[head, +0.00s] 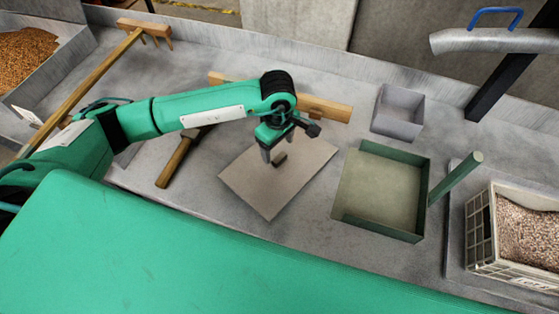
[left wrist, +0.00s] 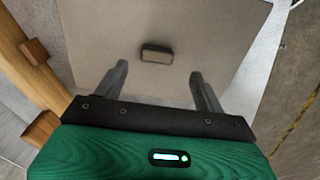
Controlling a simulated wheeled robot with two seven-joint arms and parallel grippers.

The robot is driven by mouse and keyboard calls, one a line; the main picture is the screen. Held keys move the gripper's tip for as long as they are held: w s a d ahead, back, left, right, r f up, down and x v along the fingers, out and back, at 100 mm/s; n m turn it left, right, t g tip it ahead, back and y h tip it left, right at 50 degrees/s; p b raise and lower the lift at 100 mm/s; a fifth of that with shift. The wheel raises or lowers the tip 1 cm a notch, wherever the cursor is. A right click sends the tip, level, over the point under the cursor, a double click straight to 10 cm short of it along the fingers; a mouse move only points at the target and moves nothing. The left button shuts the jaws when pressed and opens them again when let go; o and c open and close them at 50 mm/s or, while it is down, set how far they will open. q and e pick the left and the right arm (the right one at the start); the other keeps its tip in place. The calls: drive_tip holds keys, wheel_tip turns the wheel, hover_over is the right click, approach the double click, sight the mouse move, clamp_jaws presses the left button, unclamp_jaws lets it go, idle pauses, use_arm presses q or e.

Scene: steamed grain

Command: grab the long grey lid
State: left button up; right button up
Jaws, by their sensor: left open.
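A flat grey-beige lid (head: 288,190) lies on the grey surface in the middle of the head view. It has a small dark handle (head: 279,160) near its centre. My left gripper (head: 288,144) is above the lid, pointing down, open and empty. In the left wrist view, the handle (left wrist: 157,53) appears between and just beyond the two open fingertips (left wrist: 158,72), and the lid (left wrist: 100,30) fills the area behind it. The fingers look apart from the handle. The exact height above it is hard to tell. My right gripper is not in view.
A wooden block-ended tool (head: 325,108) lies behind the lid. A green open box with a handle (head: 380,190) is to its right, with a small grey bin (head: 398,110) behind. A crate of grain (head: 482,240) stands at far right. A long wooden rake (head: 90,80) lies at left.

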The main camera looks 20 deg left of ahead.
sight(280, 157)
use_arm(q)
drive_tip(key=shift+f, duration=0.55)
wheel_tip(280, 157, down, 5)
drive_tip(key=shift+w+d+r+p, duration=0.1)
drive_tip(key=shift+w+d+p, duration=0.05)
drive_tip(key=shift+p, duration=0.6)
drive_tip(key=c, duration=1.3)
drive_tip(key=shift+c, duration=0.2)
drive_tip(key=shift+r, duration=0.2)
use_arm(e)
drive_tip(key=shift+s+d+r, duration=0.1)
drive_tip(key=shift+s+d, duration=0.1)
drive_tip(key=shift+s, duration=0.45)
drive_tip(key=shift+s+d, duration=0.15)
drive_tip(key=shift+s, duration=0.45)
